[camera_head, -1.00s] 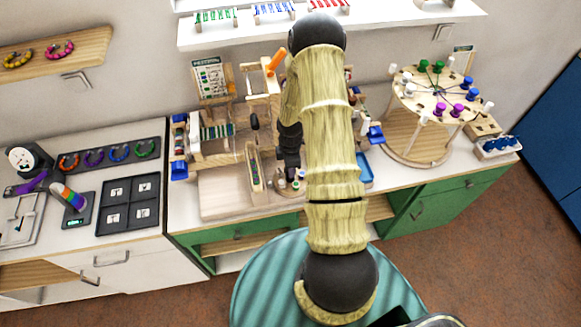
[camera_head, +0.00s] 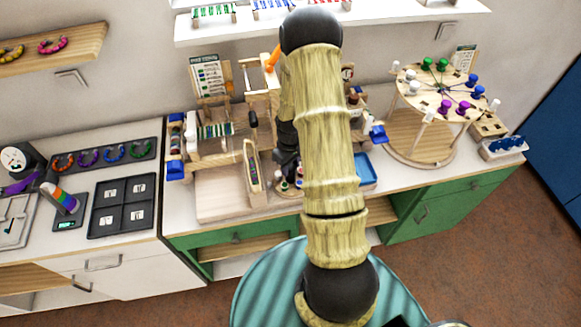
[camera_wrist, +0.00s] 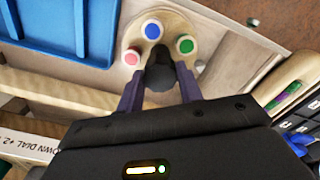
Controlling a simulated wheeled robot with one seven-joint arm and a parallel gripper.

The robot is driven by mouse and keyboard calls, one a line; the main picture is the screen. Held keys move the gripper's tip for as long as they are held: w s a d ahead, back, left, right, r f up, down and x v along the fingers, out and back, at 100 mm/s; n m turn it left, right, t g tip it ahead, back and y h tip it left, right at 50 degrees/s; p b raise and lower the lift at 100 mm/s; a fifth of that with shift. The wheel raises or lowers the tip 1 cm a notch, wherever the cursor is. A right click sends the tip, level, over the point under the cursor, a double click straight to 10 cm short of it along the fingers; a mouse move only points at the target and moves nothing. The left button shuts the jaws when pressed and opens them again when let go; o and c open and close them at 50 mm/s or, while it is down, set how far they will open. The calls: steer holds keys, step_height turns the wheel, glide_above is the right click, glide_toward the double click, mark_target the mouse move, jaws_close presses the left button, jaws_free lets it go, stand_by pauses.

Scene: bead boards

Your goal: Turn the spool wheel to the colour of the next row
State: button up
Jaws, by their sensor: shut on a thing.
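A small round wooden wheel with coloured caps stands on the bench; in the wrist view its rim (camera_wrist: 128,40) shows red, blue and green caps around a dark centre post. I take it for the spool wheel. My gripper (camera_wrist: 160,82) is shut on this dark knob (camera_wrist: 160,68), one finger on each side. In the head view my gripper (camera_head: 287,165) is low over the same wheel, mostly hidden behind my arm. The near side of the wheel is hidden by my gripper. A pattern card (camera_head: 208,76) stands behind the bead loom (camera_head: 215,150); its rows are too small to read.
A blue tray (camera_wrist: 60,25) lies close beside the wheel; it also shows in the head view (camera_head: 366,170). A large round wooden stand (camera_head: 418,135) with green, blue, purple and white spools is at right. A wooden shuttle-like piece (camera_head: 252,165) stands left of my gripper.

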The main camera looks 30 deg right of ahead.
steer(key=m+b, duration=0.1)
steer(key=m, duration=0.3)
steer(key=shift+w+m+b, duration=0.1)
steer(key=shift+m+b, duration=0.2)
steer(key=m+b, duration=0.1)
steer(key=m, duration=0.4)
steer(key=shift+r, duration=0.1)
steer(key=o, duration=1)
step_height(320, 180, up, 17)
steer(key=b, duration=0.2)
steer(key=shift+r+b, duration=0.15)
steer(key=shift+b, duration=0.25)
